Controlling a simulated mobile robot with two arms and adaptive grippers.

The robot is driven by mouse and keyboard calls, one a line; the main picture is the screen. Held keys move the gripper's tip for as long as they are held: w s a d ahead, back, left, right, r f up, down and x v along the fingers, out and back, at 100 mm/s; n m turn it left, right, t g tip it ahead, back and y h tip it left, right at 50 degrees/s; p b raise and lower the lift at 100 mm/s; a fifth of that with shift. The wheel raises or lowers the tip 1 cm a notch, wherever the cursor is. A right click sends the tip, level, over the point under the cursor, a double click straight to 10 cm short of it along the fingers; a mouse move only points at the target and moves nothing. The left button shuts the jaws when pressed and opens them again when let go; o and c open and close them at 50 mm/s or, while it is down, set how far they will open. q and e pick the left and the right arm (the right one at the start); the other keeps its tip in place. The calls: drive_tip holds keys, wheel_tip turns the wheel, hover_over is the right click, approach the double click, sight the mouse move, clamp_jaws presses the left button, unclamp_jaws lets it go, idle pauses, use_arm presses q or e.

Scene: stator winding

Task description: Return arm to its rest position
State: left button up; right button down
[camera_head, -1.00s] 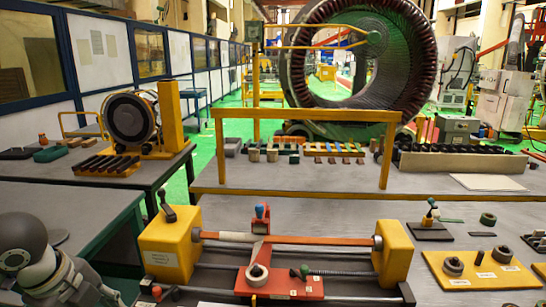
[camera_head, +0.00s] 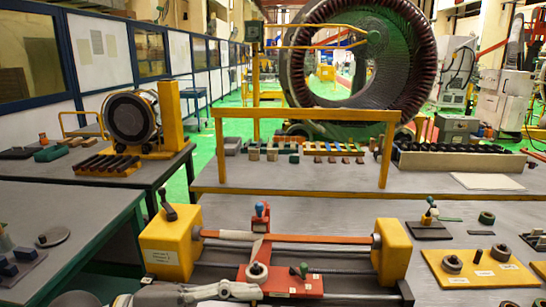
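My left arm comes in low along the bottom edge of the head view, from the left. Its grey-white gripper (camera_head: 240,291) points right, in front of the winding fixture's red carriage (camera_head: 290,284). Whether its fingers are apart or closed is too small to tell, and no held object is clear. The fixture has a yellow block at the left (camera_head: 170,242) and another at the right (camera_head: 393,250). A copper-orange bar (camera_head: 320,239) spans between them. My arm hides part of the fixture's front left. My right gripper is out of view.
The left bench (camera_head: 70,205) holds a dark disc (camera_head: 52,237) and blue blocks (camera_head: 20,264). A yellow plate (camera_head: 480,268) with rings lies right of the fixture. A yellow frame (camera_head: 300,114) stands behind, with a large stator ring (camera_head: 420,60) beyond it.

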use_arm(q)
wheel_tip(320, 180, up, 6)
drive_tip(key=w+f+n+t+h, duration=0.1)
drive_tip(key=w+n+t+h, duration=0.15)
drive_tip(key=t+h, duration=0.2)
drive_tip(key=w+a+n+t+y, duration=0.5)
drive_tip(key=a+n+t+y, duration=0.35)
drive_tip(key=n+t, duration=0.45)
drive_tip(key=a+f+n+g+y, duration=0.1)
drive_tip(key=a+f+n+y, duration=0.25)
drive_tip(key=f+y, duration=0.2)
drive_tip(key=w+a+f+n+g+y, duration=0.1)
drive_tip(key=a+f+n+y, duration=0.25)
drive_tip(key=f, duration=0.35)
drive_tip(key=a+f+n+g+y, duration=0.2)
drive_tip(key=a+f+n+y, duration=0.15)
drive_tip(key=f+y, duration=0.2)
drive_tip(key=s+d+f+g+h, duration=0.25)
drive_tip(key=s+f+g, duration=1.05)
drive_tip(key=s+f, duration=0.9)
wheel_tip(320, 180, down, 24)
drive_tip(key=m, duration=0.1)
drive_tip(key=s+a+f+g+y, duration=0.1)
drive_tip(key=s+a+f+g, duration=0.1)
drive_tip(key=s+f, duration=1.5)
drive_tip(key=shift+s+a+f, duration=0.3)
drive_tip(key=shift+a, duration=0.1)
